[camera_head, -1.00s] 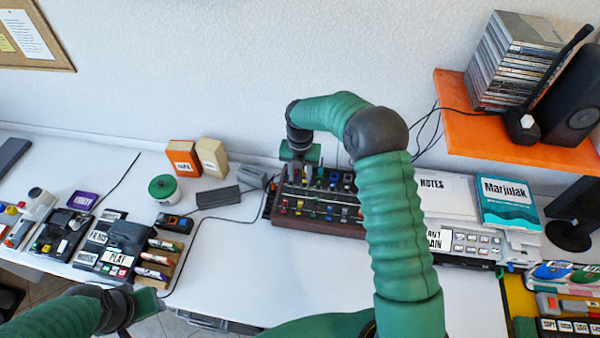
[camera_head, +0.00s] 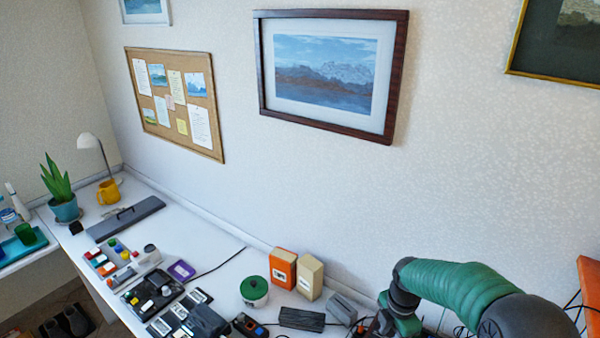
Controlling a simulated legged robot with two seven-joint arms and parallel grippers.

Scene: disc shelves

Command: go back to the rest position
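My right arm comes in from the lower right, bent at a dark joint. Its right gripper (camera_head: 396,322) is at the bottom edge, above the desk and close to a grey block (camera_head: 342,309). Its fingers are cut off or hidden, so I cannot tell whether it is open or shut, or whether it holds anything. My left arm and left gripper are out of view.
The white desk (camera_head: 215,252) runs along the wall. It carries an orange box (camera_head: 283,268), a cream box (camera_head: 310,277), a green-lidded jar (camera_head: 254,291), a purple item (camera_head: 181,270) and small devices. An orange shelf (camera_head: 589,285) shows at the right edge.

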